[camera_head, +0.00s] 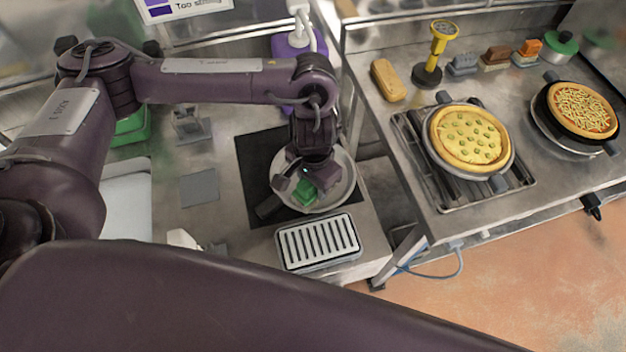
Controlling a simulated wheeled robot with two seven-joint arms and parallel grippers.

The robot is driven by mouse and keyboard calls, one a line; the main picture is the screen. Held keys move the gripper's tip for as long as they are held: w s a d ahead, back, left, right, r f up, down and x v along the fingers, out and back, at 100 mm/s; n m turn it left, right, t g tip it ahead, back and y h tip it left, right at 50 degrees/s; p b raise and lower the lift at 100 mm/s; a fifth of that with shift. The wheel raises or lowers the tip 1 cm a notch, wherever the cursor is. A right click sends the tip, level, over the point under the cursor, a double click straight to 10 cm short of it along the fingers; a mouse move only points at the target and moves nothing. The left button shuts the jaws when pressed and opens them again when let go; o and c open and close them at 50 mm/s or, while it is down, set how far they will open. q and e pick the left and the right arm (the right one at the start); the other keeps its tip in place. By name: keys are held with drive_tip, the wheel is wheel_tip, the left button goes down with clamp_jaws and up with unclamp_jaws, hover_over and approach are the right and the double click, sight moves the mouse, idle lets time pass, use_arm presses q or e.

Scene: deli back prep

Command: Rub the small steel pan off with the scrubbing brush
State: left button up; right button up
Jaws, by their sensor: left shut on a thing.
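The small steel pan (342,168) is a round light grey pan on a black mat (257,152) at the middle of the left counter. Its dark handle (268,207) points down and left. My left gripper (307,187) is above the pan, pointing down, shut on a green block-shaped thing, which looks like the scrubbing brush (305,190). The brush is inside the pan's outline; its underside is hidden, so I cannot tell whether it touches the pan floor. My right gripper is not in view.
A slatted white tray (318,243) stands just in front of the pan. A purple bottle (292,46) with a white pump stands behind. On the right counter are two pizzas in pans (468,136) (580,108), a yellow block (388,80) and several small blocks.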

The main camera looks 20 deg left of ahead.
use_arm(q)
drive_tip(key=shift+a, duration=0.1)
drive_tip(key=shift+w+a+f, duration=0.1)
drive_tip(key=shift+w+a, duration=0.2)
drive_tip(key=shift+a, duration=0.15)
drive_tip(key=shift+f, duration=0.35)
idle(1.0)
drive_tip(key=shift+w+a+p, duration=0.3)
drive_tip(key=shift+a+p, duration=0.1)
drive_tip(key=shift+a, duration=0.15)
